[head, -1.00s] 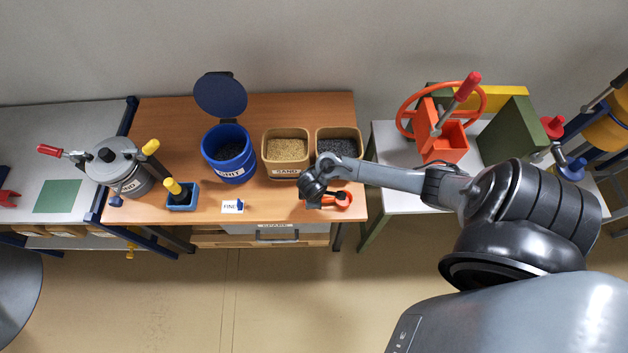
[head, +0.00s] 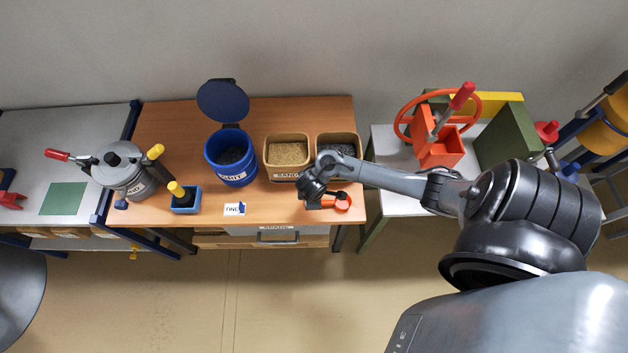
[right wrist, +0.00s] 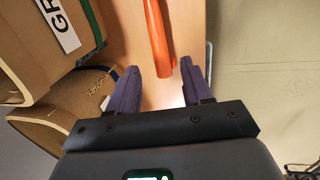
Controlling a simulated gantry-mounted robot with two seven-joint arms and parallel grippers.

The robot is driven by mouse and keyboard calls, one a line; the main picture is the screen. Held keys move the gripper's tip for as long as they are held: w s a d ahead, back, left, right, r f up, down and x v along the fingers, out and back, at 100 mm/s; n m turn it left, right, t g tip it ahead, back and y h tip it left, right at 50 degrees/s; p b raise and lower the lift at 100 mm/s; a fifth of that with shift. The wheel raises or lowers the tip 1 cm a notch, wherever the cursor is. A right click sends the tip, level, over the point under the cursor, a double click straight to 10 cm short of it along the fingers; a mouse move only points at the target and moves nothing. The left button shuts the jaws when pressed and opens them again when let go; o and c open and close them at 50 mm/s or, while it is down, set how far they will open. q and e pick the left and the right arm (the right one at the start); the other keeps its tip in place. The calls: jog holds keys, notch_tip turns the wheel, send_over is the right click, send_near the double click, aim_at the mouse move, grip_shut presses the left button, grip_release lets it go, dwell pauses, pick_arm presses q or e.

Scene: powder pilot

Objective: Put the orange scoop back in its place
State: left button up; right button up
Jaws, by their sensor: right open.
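The orange scoop (head: 343,203) lies at the front right of the wooden table, partly hidden by my right gripper (head: 312,196). In the right wrist view its orange handle (right wrist: 156,32) reaches down to between the fingertips of the open right gripper (right wrist: 160,80). The purple fingers stand on either side of the handle end with visible gaps, so they do not grip it. My left gripper is not in view.
A sand bin (head: 287,151) and a bin of dark grains (head: 338,146) stand behind the right gripper. A blue grit bucket (head: 231,157) with its lid raised is to their left. A FINE card (head: 234,209) lies at the front edge.

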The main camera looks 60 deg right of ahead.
jog(key=s+a+r+m+t+p, duration=0.1)
jog(key=s+a+r, duration=0.2)
jog(key=r, duration=0.5)
jog(key=s+a+r+m+t+y+p, duration=0.1)
jog(key=s+a+r+m, duration=0.1)
jog(key=a+r, duration=0.4)
jog(key=s+a+r+m+y+p, duration=0.1)
jog(key=s+a+r, duration=0.2)
jog(key=r, duration=0.6)
jog(key=shift+s+a+r+t+p, duration=0.3)
jog(key=shift+a+r+t, duration=0.1)
jog(key=shift+a, duration=0.65)
notch_tip(320, 180, up, 14)
jog(key=p, duration=1.4)
jog(key=shift+f, duration=0.15)
